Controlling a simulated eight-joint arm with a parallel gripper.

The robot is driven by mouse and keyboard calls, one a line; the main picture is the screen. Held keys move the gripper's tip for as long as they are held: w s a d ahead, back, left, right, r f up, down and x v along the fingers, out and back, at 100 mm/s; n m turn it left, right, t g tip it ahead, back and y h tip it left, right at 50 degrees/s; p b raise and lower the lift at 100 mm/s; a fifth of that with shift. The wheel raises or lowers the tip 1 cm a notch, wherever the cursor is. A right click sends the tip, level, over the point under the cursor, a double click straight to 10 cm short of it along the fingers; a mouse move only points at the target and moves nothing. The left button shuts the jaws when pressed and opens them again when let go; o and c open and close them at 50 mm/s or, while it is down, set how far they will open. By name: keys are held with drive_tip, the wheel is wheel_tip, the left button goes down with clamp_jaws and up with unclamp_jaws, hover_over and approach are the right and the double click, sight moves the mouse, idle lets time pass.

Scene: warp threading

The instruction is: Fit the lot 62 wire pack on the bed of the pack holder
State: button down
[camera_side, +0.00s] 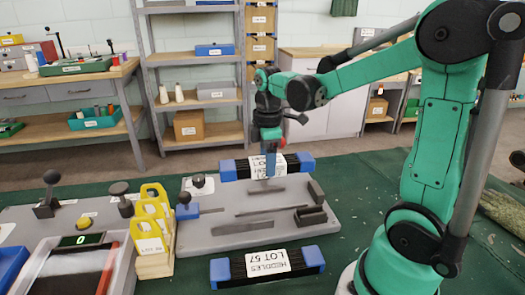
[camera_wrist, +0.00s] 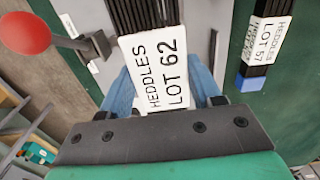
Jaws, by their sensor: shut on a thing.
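The lot 62 wire pack (camera_side: 241,169) is a bundle of black wires with blue end blocks and a white label. My gripper (camera_side: 270,168) is shut on its middle. In the wrist view the LOT 62 label (camera_wrist: 160,72) lies between my blue fingers (camera_wrist: 160,95). The pack holder (camera_side: 225,232) is a grey plate with dark bars, a black block at right and a blue clamp at left. The pack shows over the plate's far edge, lying crosswise in the side view. Its exact height above the bed cannot be told.
The lot 57 pack (camera_side: 266,266) lies at the plate's near edge; it also shows in the wrist view (camera_wrist: 262,45). Yellow-topped blocks (camera_side: 153,235) and a device with a display (camera_side: 80,240) stand to the left. A red knob (camera_wrist: 25,33) shows near my gripper. Green cloth at right is mostly clear.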

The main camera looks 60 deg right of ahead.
hover_over(267, 202)
drive_tip(key=shift+f, duration=3.1)
drive_tip(key=shift+f, duration=0.1)
drive_tip(key=shift+f, duration=0.25)
drive_tip(key=shift+f, duration=0.65)
drive_tip(key=shift+c, duration=0.5)
unclamp_jaws()
drive_tip(key=shift+o, duration=0.5)
drive_tip(key=shift+r, duration=3.5)
